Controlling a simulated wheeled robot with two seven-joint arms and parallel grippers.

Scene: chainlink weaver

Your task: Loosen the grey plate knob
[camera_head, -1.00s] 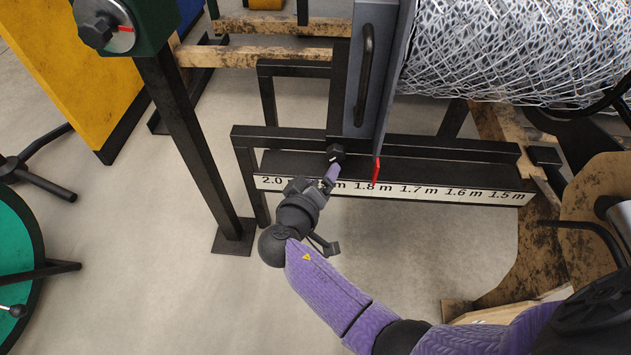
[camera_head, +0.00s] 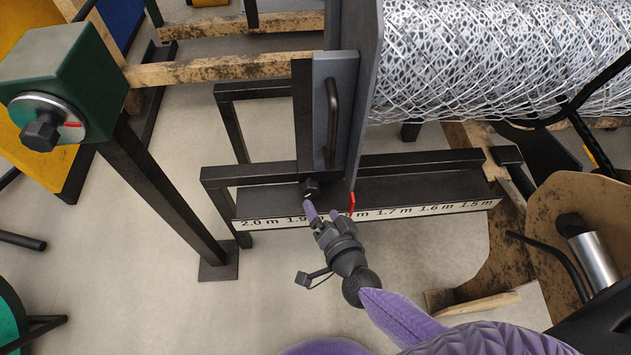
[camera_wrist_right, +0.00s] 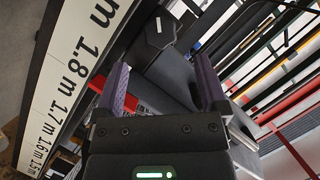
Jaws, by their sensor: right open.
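The grey plate (camera_head: 336,110) with its dark handle (camera_head: 332,120) stands upright at the left end of the mesh roll. Its black knob (camera_head: 311,187) sits at the plate's foot, above the length scale (camera_head: 375,213). My right gripper (camera_head: 321,210) is open just in front of the knob, with purple-padded fingers pointing up at it. In the right wrist view the knob (camera_wrist_right: 160,32) lies beyond the fingertips, between their lines, and the gripper (camera_wrist_right: 160,66) is empty. The knob looks clear of the fingers. My left gripper is out of view.
A red pointer (camera_head: 352,203) stands right of the knob, close to the right finger. The wire mesh roll (camera_head: 490,55) fills the upper right. A green box with a black dial knob (camera_head: 41,132) is at the left on a dark post. Floor below the scale is open.

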